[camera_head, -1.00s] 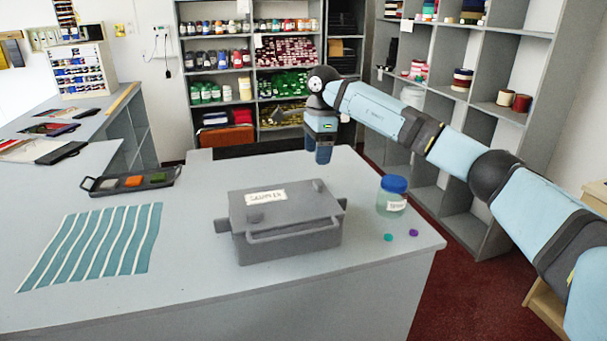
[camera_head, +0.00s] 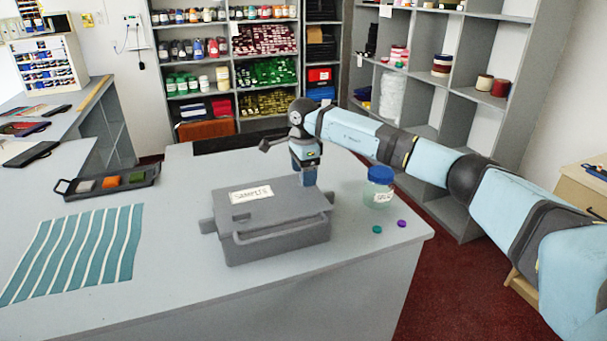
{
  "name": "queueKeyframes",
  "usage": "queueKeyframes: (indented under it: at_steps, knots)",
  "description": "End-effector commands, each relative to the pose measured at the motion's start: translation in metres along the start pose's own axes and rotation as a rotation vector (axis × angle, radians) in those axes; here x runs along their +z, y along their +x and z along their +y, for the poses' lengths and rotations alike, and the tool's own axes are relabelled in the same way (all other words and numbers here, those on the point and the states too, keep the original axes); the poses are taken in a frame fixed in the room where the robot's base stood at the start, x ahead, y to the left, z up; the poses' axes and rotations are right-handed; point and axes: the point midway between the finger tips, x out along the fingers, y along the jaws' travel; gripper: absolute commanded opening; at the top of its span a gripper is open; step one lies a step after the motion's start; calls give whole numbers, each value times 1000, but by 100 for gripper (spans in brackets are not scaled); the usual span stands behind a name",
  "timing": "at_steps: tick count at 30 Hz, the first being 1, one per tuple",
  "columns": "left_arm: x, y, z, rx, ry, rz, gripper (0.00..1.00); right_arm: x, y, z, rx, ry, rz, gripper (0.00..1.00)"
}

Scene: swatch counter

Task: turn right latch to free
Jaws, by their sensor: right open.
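A closed grey sample box (camera_head: 280,245) with a label on its lid stands on the counter, its long front handle facing me. My left gripper is out of view.
A blue-lidded jar (camera_head: 379,188) stands right of the box, with a teal disc (camera_head: 377,229) and a purple disc (camera_head: 402,223) in front. A dark tray (camera_head: 112,183) of coloured pieces and a striped teal cloth (camera_head: 75,252) lie left. The counter between cloth and box is clear.

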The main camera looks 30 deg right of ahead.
Motion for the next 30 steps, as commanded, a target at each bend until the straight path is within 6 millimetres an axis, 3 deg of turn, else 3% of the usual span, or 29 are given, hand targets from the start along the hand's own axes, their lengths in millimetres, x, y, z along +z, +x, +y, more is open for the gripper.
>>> queueKeyframes:
  at_steps: [6, 13, 14, 20, 30]
  knots:
    - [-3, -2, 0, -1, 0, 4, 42, 0, 13, 0, 1, -1, -1, 72]
    - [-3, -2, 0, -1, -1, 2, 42, 0, 14, 0, 0, -1, -1, 72]
    - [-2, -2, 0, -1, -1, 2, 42, 0, 14, 0, 0, -1, -1, 70]
    - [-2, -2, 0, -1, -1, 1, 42, 0, 14, 0, 0, -1, -1, 24]
    - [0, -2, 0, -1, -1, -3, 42, 0, 14, 0, 0, 34, -1, 23]
